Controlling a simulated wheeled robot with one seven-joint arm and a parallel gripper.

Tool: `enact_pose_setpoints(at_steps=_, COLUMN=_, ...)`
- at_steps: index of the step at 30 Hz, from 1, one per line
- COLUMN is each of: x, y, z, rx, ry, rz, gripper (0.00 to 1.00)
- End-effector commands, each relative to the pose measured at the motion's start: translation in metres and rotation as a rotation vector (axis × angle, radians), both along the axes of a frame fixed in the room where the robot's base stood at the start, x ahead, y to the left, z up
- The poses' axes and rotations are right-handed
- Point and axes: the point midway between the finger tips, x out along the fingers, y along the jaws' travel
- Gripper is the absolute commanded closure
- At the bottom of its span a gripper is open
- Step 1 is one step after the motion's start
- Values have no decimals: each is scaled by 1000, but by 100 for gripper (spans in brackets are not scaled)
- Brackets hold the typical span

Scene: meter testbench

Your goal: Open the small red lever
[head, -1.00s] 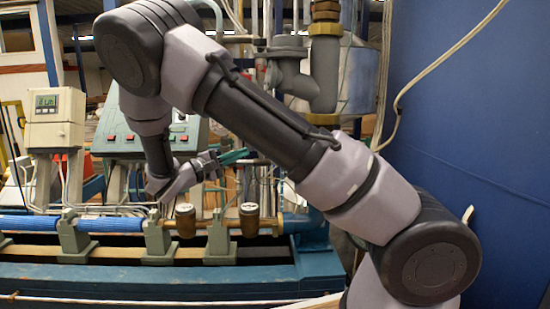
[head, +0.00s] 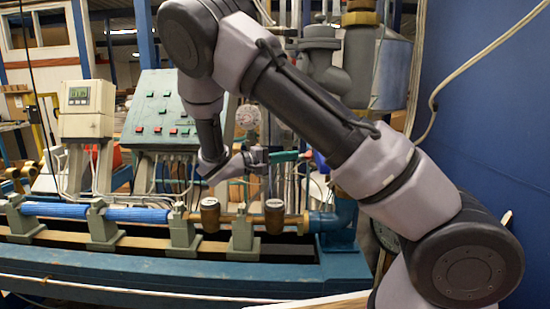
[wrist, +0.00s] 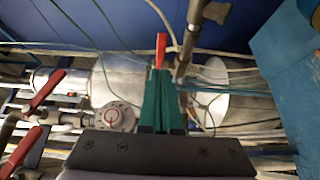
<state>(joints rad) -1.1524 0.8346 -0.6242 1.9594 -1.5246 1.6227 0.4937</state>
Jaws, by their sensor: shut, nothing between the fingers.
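In the wrist view, a small red lever (wrist: 161,50) stands upright just past the fingertips of my gripper (wrist: 158,72). Its lower end meets or is overlapped by the green fingers; whether they touch it I cannot tell. The fingers are shut, side by side, with nothing between them. In the head view my gripper (head: 298,156) points right, above the brass fittings at the bench's right end. The lever is too small there to make out clearly.
Two larger red levers (wrist: 45,90) (wrist: 20,152) and a round dial (wrist: 115,117) are left in the wrist view. A vertical pipe (wrist: 188,45) is close right of the fingers. A control panel (head: 160,105) and a blue wall (head: 480,100) flank my arm.

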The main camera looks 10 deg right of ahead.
Motion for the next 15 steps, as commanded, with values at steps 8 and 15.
enact_pose_setpoints(at_steps=8, x=-6, y=-14, z=0, rx=-1, ry=0, rz=0, gripper=100)
enact_pose_setpoints(at_steps=15, x=-6, y=-14, z=0, rx=-1, ry=0, rz=0, gripper=100)
